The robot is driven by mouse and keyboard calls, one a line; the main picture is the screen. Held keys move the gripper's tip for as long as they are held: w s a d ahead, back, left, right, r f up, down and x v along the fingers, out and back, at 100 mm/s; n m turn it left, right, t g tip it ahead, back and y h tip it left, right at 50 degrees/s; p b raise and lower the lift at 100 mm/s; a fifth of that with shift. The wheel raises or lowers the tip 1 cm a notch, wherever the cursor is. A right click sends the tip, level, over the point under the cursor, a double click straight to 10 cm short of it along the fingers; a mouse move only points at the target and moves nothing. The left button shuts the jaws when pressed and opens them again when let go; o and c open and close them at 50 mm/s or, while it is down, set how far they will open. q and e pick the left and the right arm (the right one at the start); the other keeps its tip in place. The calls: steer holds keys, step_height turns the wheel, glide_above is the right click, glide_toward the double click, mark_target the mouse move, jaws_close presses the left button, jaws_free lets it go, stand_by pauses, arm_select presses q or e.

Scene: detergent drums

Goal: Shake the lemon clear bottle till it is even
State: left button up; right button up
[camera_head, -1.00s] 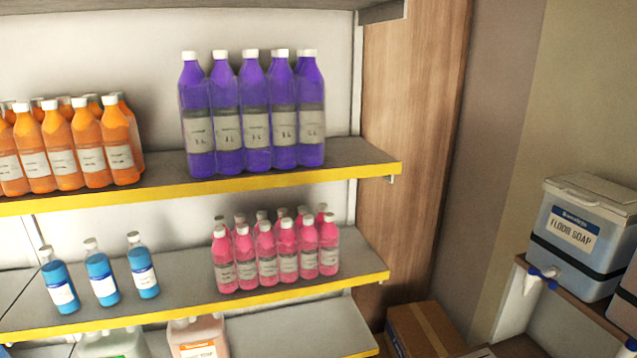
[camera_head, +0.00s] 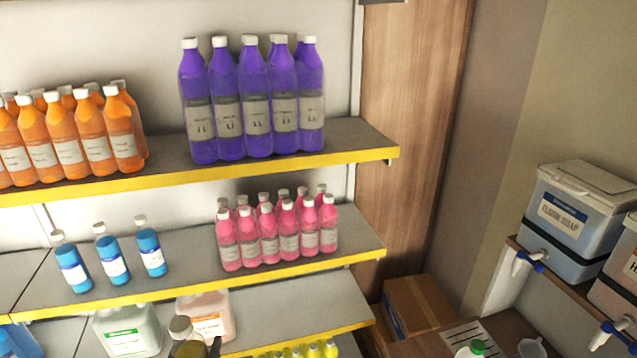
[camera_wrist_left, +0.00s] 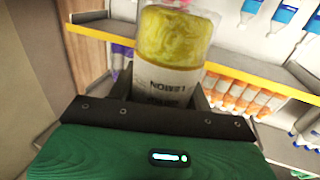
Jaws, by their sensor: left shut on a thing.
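The lemon bottle (camera_wrist_left: 172,50) is clear, with cloudy, swirled yellow liquid and a white label whose lettering, seemingly "LEMON", is upside down in the left wrist view. My left gripper (camera_wrist_left: 160,100) is shut around it at the label. In the head view the cap and shoulder of the bottle (camera_head: 187,346) show at the bottom edge, in front of the lower shelf. A dark finger of my left gripper (camera_head: 215,347) shows beside it; the rest is cut off. The liquid looks streaked, lighter and darker. My right gripper is not in view.
Shelves hold purple bottles (camera_head: 256,105), orange bottles (camera_head: 68,145), pink bottles (camera_head: 289,235), blue bottles (camera_head: 110,258) and jugs (camera_head: 128,330). Yellow bottles (camera_head: 312,350) stand lower. At right are a floor soap drum (camera_head: 570,215), a cardboard box (camera_head: 418,308) and a green-capped bottle (camera_head: 470,350).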

arm_select(q)
step_height(320, 180, up, 2)
steer(key=shift+r, duration=0.1)
steer(key=shift+w+f, duration=0.1)
steer(key=shift+f, duration=3.65)
steer(key=shift+r, duration=0.1)
